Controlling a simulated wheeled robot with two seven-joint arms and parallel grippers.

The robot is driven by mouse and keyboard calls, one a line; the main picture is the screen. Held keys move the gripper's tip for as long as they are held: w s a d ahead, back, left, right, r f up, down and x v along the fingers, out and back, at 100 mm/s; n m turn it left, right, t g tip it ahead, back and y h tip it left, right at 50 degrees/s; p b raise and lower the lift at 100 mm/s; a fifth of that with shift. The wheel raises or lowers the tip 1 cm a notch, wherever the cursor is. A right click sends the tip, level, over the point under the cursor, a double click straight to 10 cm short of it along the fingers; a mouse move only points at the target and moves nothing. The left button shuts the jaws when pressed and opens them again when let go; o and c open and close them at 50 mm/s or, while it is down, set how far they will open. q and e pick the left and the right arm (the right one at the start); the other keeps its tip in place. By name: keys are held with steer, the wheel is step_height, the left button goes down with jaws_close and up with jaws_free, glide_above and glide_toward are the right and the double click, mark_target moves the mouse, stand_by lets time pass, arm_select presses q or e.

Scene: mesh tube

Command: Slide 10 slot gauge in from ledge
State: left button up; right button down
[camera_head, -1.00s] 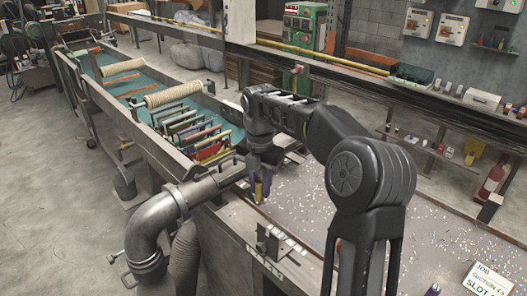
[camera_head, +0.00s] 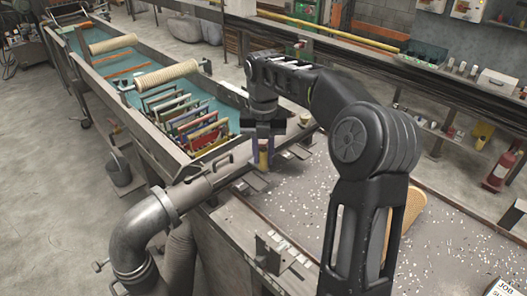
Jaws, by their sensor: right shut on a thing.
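I cannot tell whether the held thing touches that fitting. My left gripper is not in view.
A speckled bench top (camera_head: 300,205) lies right of the pipe. A small metal bracket (camera_head: 270,252) stands near its front edge. A teal trough (camera_head: 215,105) with several coloured frames is at left. A job card (camera_head: 503,288) is cut off at lower right.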

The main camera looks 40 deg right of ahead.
mark_target(264, 171)
steer(key=shift+w+d+f, duration=0.1)
steer(key=shift+d+f, duration=0.05)
steer(key=shift+f, duration=0.8)
step_height(264, 171, down, 4)
steer(key=shift+f+b, duration=0.15)
steer(key=shift+b, duration=0.85)
steer(key=shift+w+f, duration=0.25)
steer(key=shift+f, duration=0.1)
steer(key=shift+p, duration=0.3)
steer(key=shift+w+p, duration=0.7)
steer(key=shift+w, duration=0.1)
steer(key=shift+w+a, duration=0.2)
steer(key=shift+w, duration=0.55)
stand_by(0.4)
steer(key=c, duration=1.1)
jaws_free()
steer(key=shift+c, duration=0.2)
